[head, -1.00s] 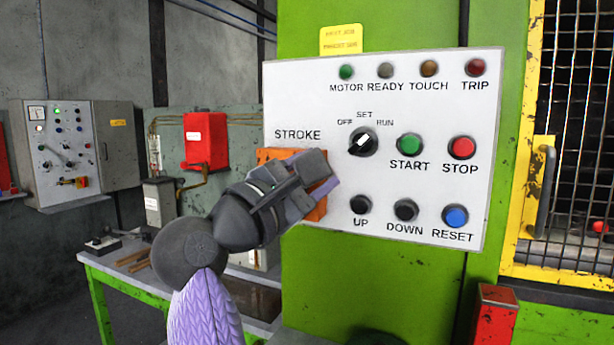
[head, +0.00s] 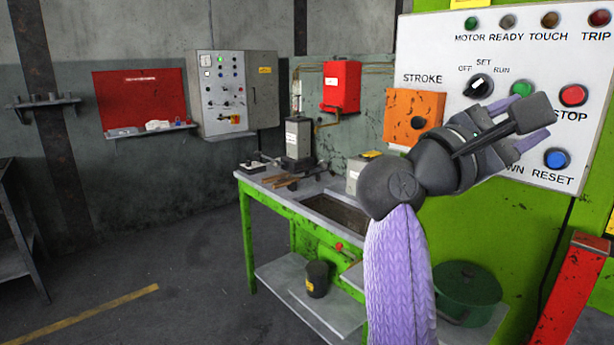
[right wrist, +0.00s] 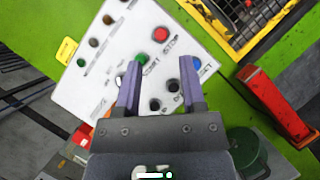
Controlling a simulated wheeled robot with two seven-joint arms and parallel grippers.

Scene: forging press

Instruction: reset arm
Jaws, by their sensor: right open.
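The white control panel (head: 440,50) fills the right side of the head view. Its selector knob (head: 478,87), red STOP button (head: 573,95) and blue RESET button (head: 556,158) show clearly. The green START button (head: 521,89) is just above my gripper. The orange STROKE box (head: 414,118) with a dark round knob is at the panel's left. My right gripper (head: 534,122) is open and empty in front of the panel, hiding the UP and DOWN buttons in the head view. In the right wrist view my right gripper (right wrist: 162,72) faces the panel. My left gripper is not in view.
A green workbench (head: 247,235) with tools stands left of the press. A red post (head: 573,290) stands at the lower right, and a green pot (head: 467,290) sits low beside my arm. A wall cabinet (head: 232,90) hangs behind.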

